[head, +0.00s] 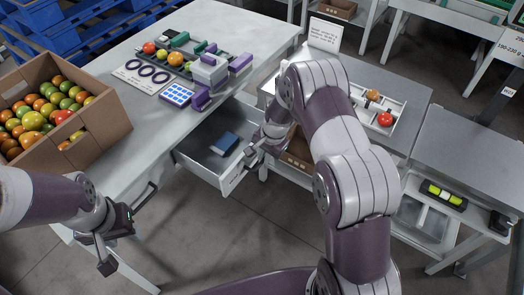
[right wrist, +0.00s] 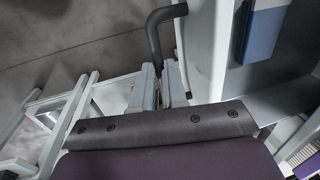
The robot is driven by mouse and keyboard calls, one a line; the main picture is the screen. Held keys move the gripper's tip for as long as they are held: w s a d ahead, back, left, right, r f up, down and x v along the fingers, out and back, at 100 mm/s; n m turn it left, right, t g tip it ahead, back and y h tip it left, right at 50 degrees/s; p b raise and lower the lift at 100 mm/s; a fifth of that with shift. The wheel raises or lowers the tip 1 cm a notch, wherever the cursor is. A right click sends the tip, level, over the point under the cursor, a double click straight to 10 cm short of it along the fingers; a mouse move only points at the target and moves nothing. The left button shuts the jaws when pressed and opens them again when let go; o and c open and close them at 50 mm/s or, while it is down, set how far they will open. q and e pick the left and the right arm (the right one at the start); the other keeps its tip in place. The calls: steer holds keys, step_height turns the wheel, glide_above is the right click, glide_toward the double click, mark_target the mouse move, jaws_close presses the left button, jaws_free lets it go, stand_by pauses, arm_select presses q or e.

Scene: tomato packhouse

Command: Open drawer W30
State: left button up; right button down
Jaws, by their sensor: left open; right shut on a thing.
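A pale grey drawer (head: 208,160) under the sorting table stands pulled out, with a blue object (head: 224,144) lying inside. In the right wrist view, its wall (right wrist: 192,50) and the blue object (right wrist: 264,32) show beside a dark curved handle (right wrist: 153,35). My right gripper (head: 250,158) is at the drawer front, its fingers (right wrist: 160,88) shut on the handle's end. I cannot read a W30 label on the drawer. My left gripper (head: 118,245) is open and empty, low at the left, in front of the table.
A cardboard box (head: 101,119) of tomatoes and several small items stand on the table (head: 130,113). A side bench (head: 400,85) holds a white tray; the floor in front is clear.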

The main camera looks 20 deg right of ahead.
steer(key=shift+s+d, duration=0.4)
steer(key=shift+s, duration=0.1)
steer(key=c, duration=1.2)
jaws_free()
steer(key=shift+o, duration=0.2)
step_height(320, 180, up, 12)
steer(key=s+d+p, duration=0.1)
steer(key=s+p, duration=0.1)
steer(key=shift+d+r, duration=0.25)
steer(key=shift+w, duration=0.1)
